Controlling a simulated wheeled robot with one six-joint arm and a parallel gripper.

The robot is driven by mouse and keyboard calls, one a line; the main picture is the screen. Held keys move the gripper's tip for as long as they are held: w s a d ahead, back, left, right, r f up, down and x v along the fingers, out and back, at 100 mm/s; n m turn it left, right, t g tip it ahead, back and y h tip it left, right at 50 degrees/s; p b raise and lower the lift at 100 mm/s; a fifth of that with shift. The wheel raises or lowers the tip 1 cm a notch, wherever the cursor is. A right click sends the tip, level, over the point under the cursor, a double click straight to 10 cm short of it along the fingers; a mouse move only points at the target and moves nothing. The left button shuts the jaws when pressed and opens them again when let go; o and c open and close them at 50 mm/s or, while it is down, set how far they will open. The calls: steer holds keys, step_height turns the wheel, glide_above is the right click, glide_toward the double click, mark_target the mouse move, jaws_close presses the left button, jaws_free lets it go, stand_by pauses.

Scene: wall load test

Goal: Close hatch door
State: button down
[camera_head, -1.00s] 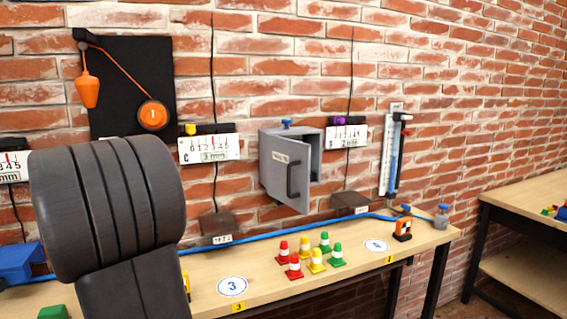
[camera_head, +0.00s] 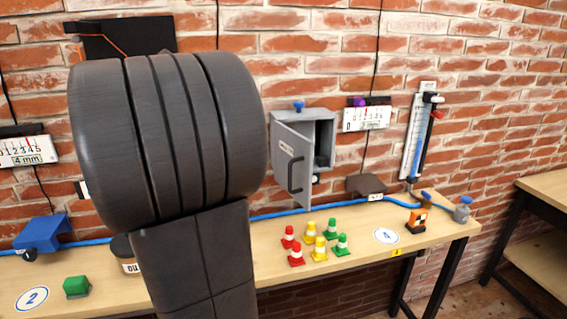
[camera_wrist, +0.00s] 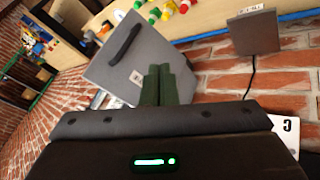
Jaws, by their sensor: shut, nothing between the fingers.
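The grey hatch door (camera_head: 289,157) stands open on its wall box (camera_head: 327,130), swung out toward the room. Its dark handle (camera_head: 294,176) faces outward, and part of the box's dark inside shows. In the wrist view the door (camera_wrist: 150,62) lies just beyond my fingers, with its handle (camera_wrist: 121,44) at the upper left. My gripper (camera_wrist: 167,70) is shut and empty. Its green fingers overlap the door's lower edge in the picture; I cannot tell if they touch it. In the head view my arm hides the gripper.
Several small cones (camera_head: 318,250) stand on the workbench (camera_head: 375,258) below the hatch. A blue hose (camera_head: 350,203) runs along its back. A brown box (camera_head: 366,184) and a gauge (camera_head: 417,140) are right of the hatch. A second table (camera_head: 545,188) stands at far right.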

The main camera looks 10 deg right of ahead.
steer(key=d+f+p, duration=0.1)
steer(key=d+f, duration=0.7)
steer(key=d, duration=0.1)
steer(key=shift+w+d+p, duration=0.25)
steer(key=shift+w+p, duration=0.05)
steer(key=shift+p, duration=0.05)
